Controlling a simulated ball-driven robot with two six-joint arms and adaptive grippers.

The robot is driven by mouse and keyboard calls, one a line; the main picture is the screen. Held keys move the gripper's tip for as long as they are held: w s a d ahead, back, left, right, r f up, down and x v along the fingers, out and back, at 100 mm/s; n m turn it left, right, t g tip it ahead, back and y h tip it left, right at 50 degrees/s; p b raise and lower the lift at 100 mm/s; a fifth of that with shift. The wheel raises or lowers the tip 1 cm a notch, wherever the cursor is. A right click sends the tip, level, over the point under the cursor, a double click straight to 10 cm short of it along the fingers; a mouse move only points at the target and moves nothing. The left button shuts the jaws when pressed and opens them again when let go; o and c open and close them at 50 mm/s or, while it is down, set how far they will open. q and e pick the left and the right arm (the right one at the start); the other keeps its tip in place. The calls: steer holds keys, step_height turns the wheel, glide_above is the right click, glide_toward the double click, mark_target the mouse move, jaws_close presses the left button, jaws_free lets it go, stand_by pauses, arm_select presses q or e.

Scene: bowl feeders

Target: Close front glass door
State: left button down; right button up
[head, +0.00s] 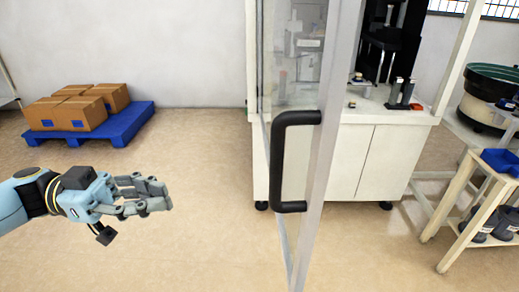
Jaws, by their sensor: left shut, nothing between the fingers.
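The front glass door (330,130) stands open, seen nearly edge-on with its light metal frame running from top to bottom in the head view. Its black handle (279,160) is on the side facing left. Behind it is the white machine cabinet (385,160), with its work area exposed to the right of the door. My left gripper (162,197) is at the left, well apart from the handle and a little lower in the picture. Its fingers are shut and empty. My right gripper does not show.
A blue pallet (125,127) with cardboard boxes (65,113) lies on the floor at the back left. A bowl feeder (488,95) and a small stand (470,215) with blue bins are at the right. The floor between my left gripper and the door is clear.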

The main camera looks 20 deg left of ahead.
arm_select(q)
steer(key=p, duration=0.3)
glide_toward(270, 200)
steer(key=x, duration=0.4)
steer(key=w+x, duration=0.1)
steer(key=x, duration=0.1)
steer(key=shift+a+f, duration=0.1)
steer(key=shift+f, duration=0.25)
steer(key=shift+d, duration=0.5)
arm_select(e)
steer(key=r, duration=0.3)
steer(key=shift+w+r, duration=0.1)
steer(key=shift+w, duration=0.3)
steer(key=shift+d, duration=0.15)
